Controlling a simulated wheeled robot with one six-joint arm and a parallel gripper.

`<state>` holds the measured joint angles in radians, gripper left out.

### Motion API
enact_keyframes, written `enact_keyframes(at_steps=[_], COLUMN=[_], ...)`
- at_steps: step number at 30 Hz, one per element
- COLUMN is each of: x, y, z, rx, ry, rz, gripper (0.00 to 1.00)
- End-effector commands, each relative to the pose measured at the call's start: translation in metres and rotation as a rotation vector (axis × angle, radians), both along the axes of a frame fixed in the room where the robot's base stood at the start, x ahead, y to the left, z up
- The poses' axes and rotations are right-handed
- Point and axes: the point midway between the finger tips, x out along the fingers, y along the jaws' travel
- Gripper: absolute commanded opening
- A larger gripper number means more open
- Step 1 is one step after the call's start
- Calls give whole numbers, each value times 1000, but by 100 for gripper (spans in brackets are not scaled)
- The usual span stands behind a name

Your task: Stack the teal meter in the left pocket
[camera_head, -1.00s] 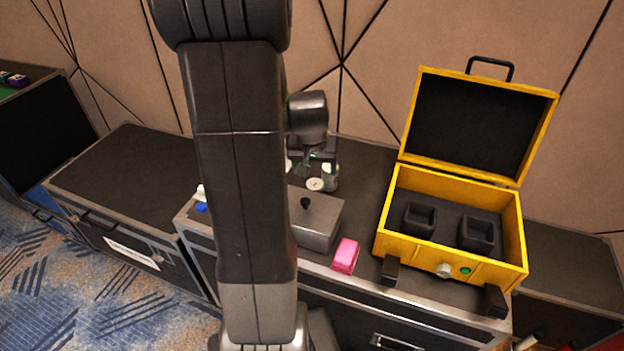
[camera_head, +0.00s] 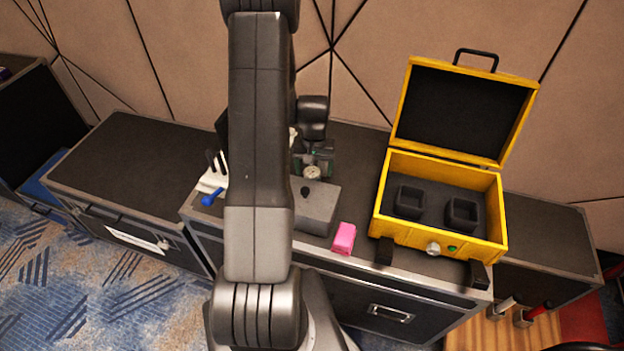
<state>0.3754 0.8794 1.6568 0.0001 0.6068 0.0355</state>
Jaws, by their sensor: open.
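The open yellow case (camera_head: 440,240) stands at the right on the dark flight case. Its dark foam holds two square-rimmed pockets, the left pocket (camera_head: 409,202) and the right pocket (camera_head: 462,214); both look empty. My gripper (camera_head: 311,156) points down at the back of the worktop, left of the yellow case, partly hidden by its own wrist. Close under it is a small dark teal-green object with a pale round face (camera_head: 312,173), which looks like the teal meter. I cannot tell whether the fingers touch it.
A grey box with a black knob (camera_head: 316,212) and a pink block (camera_head: 344,238) stand in front of the gripper. A white holder with a blue item (camera_head: 211,197) is at the left, partly behind my arm. The yellow case's lid (camera_head: 465,110) stands upright.

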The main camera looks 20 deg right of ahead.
Motion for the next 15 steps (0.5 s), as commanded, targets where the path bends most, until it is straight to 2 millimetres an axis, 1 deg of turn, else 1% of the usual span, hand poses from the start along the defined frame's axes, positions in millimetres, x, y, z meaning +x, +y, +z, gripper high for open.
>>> enact_keyframes(at_steps=[3,10,15], x=[0,0,1], y=[0,1,4], z=[-10,-20,-39], rx=[0,0,1], ry=[0,0,2], rz=[0,0,1], gripper=[74,74,74])
